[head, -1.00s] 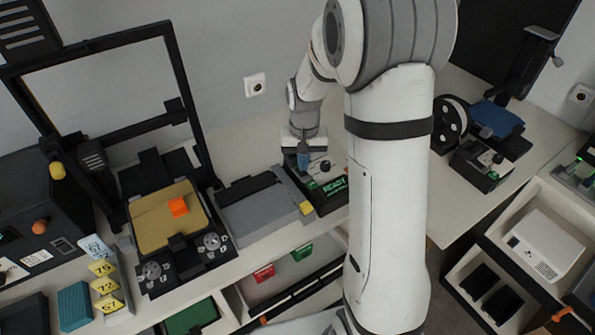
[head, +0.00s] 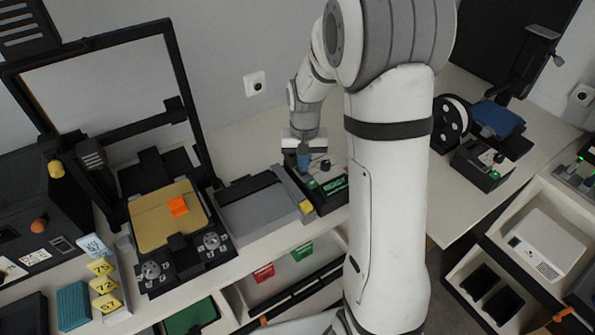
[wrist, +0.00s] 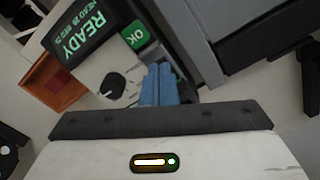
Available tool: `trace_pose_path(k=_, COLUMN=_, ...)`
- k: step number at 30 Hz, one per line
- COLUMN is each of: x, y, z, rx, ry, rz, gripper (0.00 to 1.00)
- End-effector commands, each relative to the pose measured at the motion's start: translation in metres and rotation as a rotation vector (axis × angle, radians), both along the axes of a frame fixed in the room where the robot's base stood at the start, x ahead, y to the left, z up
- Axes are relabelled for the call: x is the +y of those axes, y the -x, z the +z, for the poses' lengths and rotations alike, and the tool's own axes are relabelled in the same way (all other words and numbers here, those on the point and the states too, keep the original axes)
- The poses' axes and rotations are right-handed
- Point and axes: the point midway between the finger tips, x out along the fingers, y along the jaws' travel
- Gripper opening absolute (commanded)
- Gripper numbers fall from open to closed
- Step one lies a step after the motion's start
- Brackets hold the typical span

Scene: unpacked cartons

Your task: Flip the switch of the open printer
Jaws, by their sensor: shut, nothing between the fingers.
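A black open-frame printer (head: 198,105) stands at the left, with a gold bed (head: 150,228) bearing an orange piece (head: 178,206). A control box (head: 334,186) with a green READY display stands right of a grey flat unit; I cannot tell which printer it belongs to. In the wrist view it shows the READY screen (wrist: 88,35), a green OK button (wrist: 134,37), a black knob (wrist: 114,86) and an orange-brown housing with a red square, possibly a switch (wrist: 58,84). My gripper (head: 304,168) is shut and empty, its blue fingers (wrist: 159,75) over the panel beside the knob.
The grey flat unit (head: 258,208) lies close beside the control box. My own arm hides what is right of the box. A smaller printer with a blue bed (head: 496,118) and a spool (head: 451,122) stands on the right bench. A black boxed printer (head: 25,200) stands far left.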

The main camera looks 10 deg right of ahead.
Motion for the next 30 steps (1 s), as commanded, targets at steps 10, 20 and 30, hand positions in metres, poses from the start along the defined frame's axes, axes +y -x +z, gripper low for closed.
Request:
trace_pose_path(k=10, x=0.000, y=0.000, z=-0.006, rx=0.000, ry=0.000, rz=0.000, gripper=0.00)
trace_pose_path(k=20, x=0.000, y=0.000, z=-0.011, rx=0.000, ry=0.000, rz=0.000, gripper=0.00)
trace_pose_path(k=30, x=0.000, y=0.000, z=-0.008, rx=0.001, ry=0.000, rz=0.000, gripper=0.00)
